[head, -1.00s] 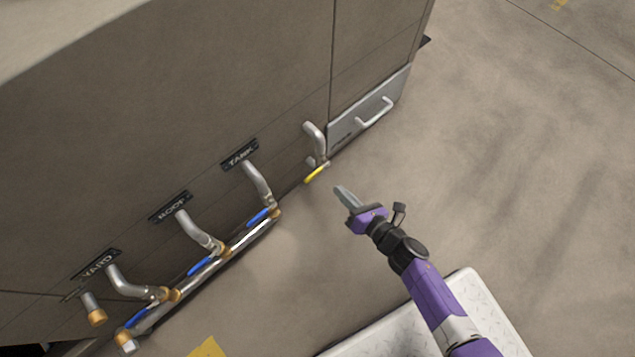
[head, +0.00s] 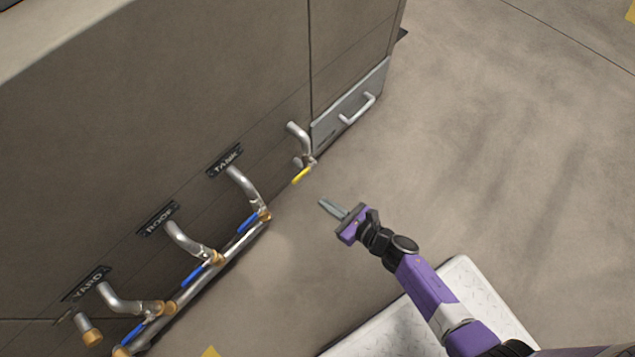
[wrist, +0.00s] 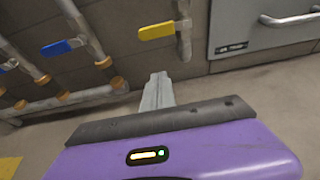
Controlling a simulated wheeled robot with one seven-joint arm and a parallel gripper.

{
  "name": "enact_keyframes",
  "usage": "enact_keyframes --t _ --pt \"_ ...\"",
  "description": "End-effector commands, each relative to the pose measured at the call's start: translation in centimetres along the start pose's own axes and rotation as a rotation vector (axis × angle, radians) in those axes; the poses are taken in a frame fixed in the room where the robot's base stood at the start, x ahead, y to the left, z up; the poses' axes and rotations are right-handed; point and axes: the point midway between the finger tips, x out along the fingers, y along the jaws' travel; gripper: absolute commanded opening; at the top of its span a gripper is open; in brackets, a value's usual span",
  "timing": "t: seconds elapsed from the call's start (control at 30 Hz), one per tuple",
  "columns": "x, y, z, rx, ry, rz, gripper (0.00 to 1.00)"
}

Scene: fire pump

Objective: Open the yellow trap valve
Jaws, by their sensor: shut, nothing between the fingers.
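The yellow trap valve handle (head: 301,175) is on the short pipe at the right end of the wall, beside the grey panel. In the wrist view the yellow handle (wrist: 157,31) lies about level, pointing left from its vertical pipe (wrist: 184,30). My gripper (head: 325,205) is shut and empty, below and to the right of the yellow handle in the head view, apart from it. In the wrist view my gripper's fingertips (wrist: 158,78) are together, below the yellow handle, with a visible gap.
Blue-handled valves (head: 247,222) sit on the TANK, ROOF and YARD pipes, joined by a low horizontal pipe (head: 232,248). A grey panel with a handle (head: 352,108) is right of the yellow valve. Open concrete floor (head: 480,150) lies to the right.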

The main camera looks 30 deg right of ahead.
Motion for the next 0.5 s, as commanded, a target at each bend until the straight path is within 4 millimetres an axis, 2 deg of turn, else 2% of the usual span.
enact_keyframes --t 0.5 --pt "9.7 0.0 -0.2 -0.001 -0.003 0.002 0.0"
